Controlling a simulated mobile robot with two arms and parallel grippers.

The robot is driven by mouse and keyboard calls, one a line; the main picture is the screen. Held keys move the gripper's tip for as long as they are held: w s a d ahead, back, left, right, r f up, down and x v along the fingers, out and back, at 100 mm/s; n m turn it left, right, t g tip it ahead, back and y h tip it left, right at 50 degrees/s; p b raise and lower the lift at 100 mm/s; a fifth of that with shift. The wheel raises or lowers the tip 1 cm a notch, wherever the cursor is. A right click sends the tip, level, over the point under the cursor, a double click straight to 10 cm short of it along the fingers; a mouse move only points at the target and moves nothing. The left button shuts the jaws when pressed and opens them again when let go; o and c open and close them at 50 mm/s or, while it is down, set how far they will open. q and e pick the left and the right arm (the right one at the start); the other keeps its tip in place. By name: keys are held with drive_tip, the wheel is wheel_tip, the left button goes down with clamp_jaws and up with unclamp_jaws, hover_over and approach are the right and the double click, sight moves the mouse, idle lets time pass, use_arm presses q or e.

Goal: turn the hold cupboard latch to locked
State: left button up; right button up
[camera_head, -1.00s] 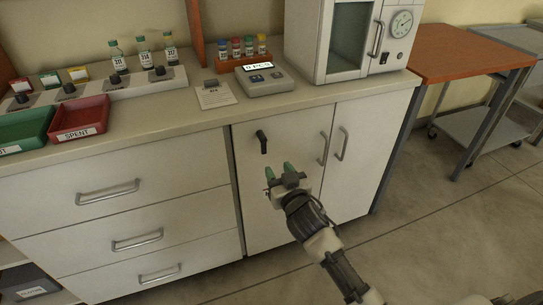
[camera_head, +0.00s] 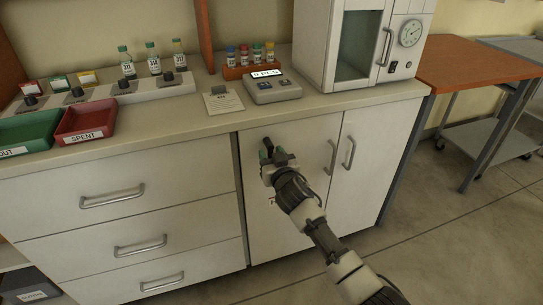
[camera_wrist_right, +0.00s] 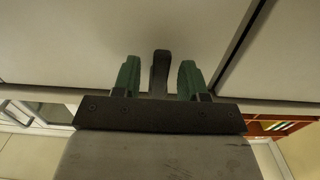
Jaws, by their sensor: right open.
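The hold cupboard latch (camera_head: 267,142) is a small dark lever on the upper left of the white left cupboard door (camera_head: 310,165). My right gripper (camera_head: 271,154) is at it and hides most of it in the head view. In the right wrist view the dark latch lever (camera_wrist_right: 160,72) stands between the two green fingertips of my right gripper (camera_wrist_right: 159,78). The gripper is open, with a visible gap on each side of the lever. My left gripper is in neither view.
Bar handles (camera_head: 332,157) stick out to the right of the latch. Drawers (camera_head: 118,200) are at left. The counter (camera_head: 200,122) above carries a counting device (camera_head: 268,88), a red tray (camera_head: 86,122) and a white incubator (camera_head: 312,50). Open floor lies at right.

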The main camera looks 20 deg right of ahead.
clamp_jaws()
drive_tip(key=n+p, duration=0.1)
drive_tip(key=n, duration=0.3)
drive_tip(key=d+r+n+p, duration=0.1)
drive_tip(key=n, duration=0.3)
drive_tip(key=d+n+p, duration=0.1)
drive_tip(key=n, duration=0.3)
drive_tip(key=shift+r+n, duration=0.25)
drive_tip(key=shift+n, duration=0.15)
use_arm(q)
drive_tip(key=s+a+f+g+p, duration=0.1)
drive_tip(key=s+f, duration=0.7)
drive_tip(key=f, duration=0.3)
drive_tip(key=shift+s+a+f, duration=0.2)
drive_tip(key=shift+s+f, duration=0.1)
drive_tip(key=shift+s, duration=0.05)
use_arm(e)
drive_tip(key=shift+d+r+n, duration=0.1)
drive_tip(key=shift+r+n, duration=0.1)
drive_tip(key=shift+n, duration=1.1)
drive_tip(key=shift+r+n, duration=0.15)
drive_tip(key=shift+n, duration=1.15)
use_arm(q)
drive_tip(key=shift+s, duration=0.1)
